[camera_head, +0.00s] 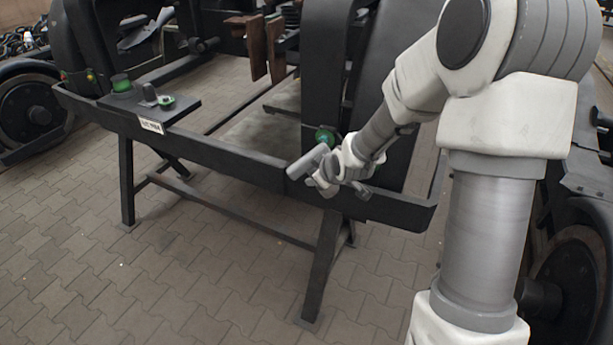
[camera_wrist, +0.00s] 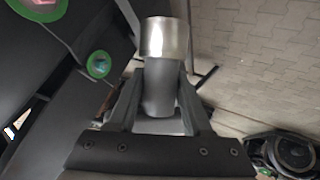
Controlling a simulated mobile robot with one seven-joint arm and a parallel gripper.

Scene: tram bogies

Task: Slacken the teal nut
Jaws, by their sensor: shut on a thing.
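A round green-teal part (camera_head: 324,137) sits on the dark frame just behind my gripper in the head view; I cannot tell for certain that it is the teal nut. In the wrist view two green discs show, a small one (camera_wrist: 99,64) and a larger one (camera_wrist: 38,8) cut off at the top left. My gripper (camera_wrist: 160,92) is shut on a grey cylindrical tool with a shiny metal socket end (camera_wrist: 165,38). In the head view my gripper (camera_head: 322,178) holds the tool (camera_head: 307,162) near the front beam, and the socket appears apart from the green parts.
The dark front beam (camera_head: 230,158) runs across on trestle legs. A small plate (camera_head: 165,113) at its left carries green-marked fittings and a white label (camera_head: 151,126). Wheels stand at far left (camera_head: 38,113) and lower right (camera_head: 570,280). Paved floor in front is clear.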

